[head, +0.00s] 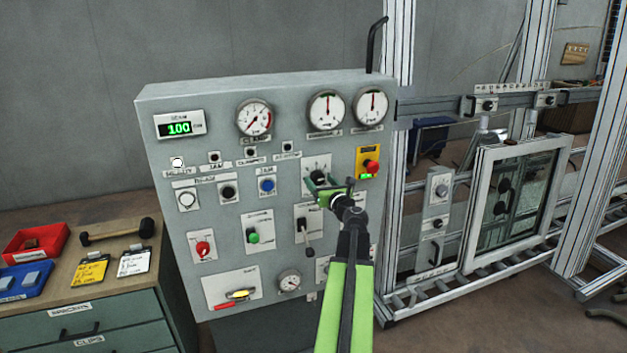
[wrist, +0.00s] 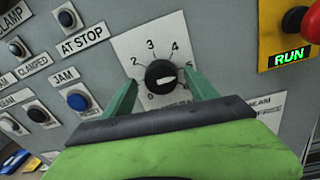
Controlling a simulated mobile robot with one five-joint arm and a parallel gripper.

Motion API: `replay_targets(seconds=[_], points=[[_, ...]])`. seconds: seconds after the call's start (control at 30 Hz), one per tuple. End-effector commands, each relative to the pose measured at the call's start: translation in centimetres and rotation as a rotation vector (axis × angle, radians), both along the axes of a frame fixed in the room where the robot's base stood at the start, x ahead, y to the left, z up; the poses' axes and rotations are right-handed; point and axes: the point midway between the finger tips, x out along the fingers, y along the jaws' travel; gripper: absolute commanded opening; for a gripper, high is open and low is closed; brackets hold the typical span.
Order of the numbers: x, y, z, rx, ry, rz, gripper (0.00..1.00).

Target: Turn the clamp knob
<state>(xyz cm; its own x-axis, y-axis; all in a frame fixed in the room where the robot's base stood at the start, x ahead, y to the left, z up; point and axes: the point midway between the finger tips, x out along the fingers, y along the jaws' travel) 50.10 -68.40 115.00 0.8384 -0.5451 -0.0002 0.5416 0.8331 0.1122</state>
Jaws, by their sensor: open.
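A round black knob (wrist: 163,76) sits on a white plate (wrist: 135,45) numbered around it, with 0, 2, 3, 4 and 5 readable. A light mark on the knob's face points roughly right. Its label below is mostly hidden by my gripper. In the head view the knob (head: 319,176) is partly behind my gripper. My green gripper (wrist: 162,88) is open, with one finger to the left and one to the right of the knob. I cannot tell whether the fingers touch it. The head view shows my gripper (head: 322,188) in front of the panel.
The grey panel (head: 210,110) carries gauges, buttons, switches and a red stop button (head: 371,166) just right of my gripper. A lever switch (head: 306,232) is below. A drawer bench (head: 75,300) stands left; an aluminium frame with a glazed window (head: 515,200) stands right.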

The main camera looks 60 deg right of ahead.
Motion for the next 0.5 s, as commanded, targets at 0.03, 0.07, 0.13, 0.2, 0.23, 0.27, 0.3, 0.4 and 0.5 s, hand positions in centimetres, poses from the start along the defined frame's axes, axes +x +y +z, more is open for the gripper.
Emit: replay_targets(seconds=[0.03, 0.07, 0.13, 0.2, 0.23, 0.27, 0.3, 0.4, 0.5], points=[[0.0, -0.37, -0.01, 0.0, 0.0, -0.002, 0.67], [-0.02, -0.48, 0.0, 0.0, 0.0, -0.003, 0.67], [-0.09, -0.61, 0.0, 0.0, 0.0, -0.005, 0.67], [-0.16, -0.65, 0.0, 0.0, 0.0, -0.006, 0.67], [-0.17, -0.65, 0.0, 0.0, 0.0, -0.006, 0.67], [-0.19, -0.67, 0.0, 0.0, 0.0, -0.006, 0.67], [-0.21, -0.68, 0.0, 0.0, 0.0, -0.006, 0.67], [-0.25, -0.69, 0.0, 0.0, 0.0, -0.007, 0.58], [-0.27, -0.7, 0.0, 0.0, 0.0, -0.007, 0.45]])
